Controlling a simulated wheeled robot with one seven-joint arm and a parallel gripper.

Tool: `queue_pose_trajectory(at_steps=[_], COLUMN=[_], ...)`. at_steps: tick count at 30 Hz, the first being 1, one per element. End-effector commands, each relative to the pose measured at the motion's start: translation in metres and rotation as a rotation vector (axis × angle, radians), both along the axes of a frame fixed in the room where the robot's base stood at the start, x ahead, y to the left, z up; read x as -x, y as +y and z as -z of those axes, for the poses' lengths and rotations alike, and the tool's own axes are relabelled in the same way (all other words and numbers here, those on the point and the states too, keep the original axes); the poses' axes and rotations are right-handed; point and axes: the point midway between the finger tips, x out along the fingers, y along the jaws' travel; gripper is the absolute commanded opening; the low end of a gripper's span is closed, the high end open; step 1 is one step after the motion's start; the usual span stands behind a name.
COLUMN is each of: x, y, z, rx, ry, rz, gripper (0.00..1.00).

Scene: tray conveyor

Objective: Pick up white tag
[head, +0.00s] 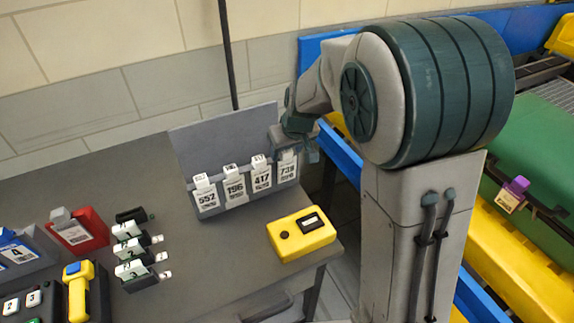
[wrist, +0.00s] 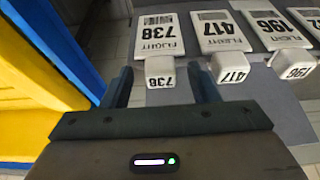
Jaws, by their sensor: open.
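Several white tags hang in a row on a grey rack (head: 222,140) on the table, numbered 552 (head: 207,196), 196 (head: 235,186), 417 (head: 261,177) and 738 (head: 287,168). In the wrist view, tag 738 (wrist: 158,35) is straight ahead, its white block-shaped tab (wrist: 160,71) between my fingers' lines. Tags 417 (wrist: 220,31) and 196 (wrist: 274,28) are to its right. My gripper (wrist: 162,80) is open and empty, at the rack's right end by tag 738. Whether a finger touches the tab cannot be told.
A yellow device (head: 301,247) sits on the table in front of the rack. A red holder (head: 82,236), numbered black-and-white pieces (head: 137,270) and a yellow-blue handheld item (head: 78,292) are at left. A conveyor with a green case (head: 540,165) and yellow rail (head: 510,255) runs at right.

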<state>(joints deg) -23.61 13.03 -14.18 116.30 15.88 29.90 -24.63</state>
Motion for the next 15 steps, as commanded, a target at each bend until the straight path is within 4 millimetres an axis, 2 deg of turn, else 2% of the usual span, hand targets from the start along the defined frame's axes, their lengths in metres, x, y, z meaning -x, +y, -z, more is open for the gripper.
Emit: queue_pose_trajectory(at_steps=[4,5,10,11,15], x=[0.0000,0.0001,0.0001,0.0001,0.0000], y=[0.0002,0.0002,0.0003,0.0003,0.0002], z=[-0.0001,-0.0002,-0.0003,-0.0003,-0.0006], rx=[0.000,0.000,0.000,0.000,0.000], ry=[0.000,0.000,0.000,0.000,-0.001], rz=[0.000,0.000,-0.001,-0.001,0.000], gripper=[0.55,0.52,0.04,0.00,0.00])
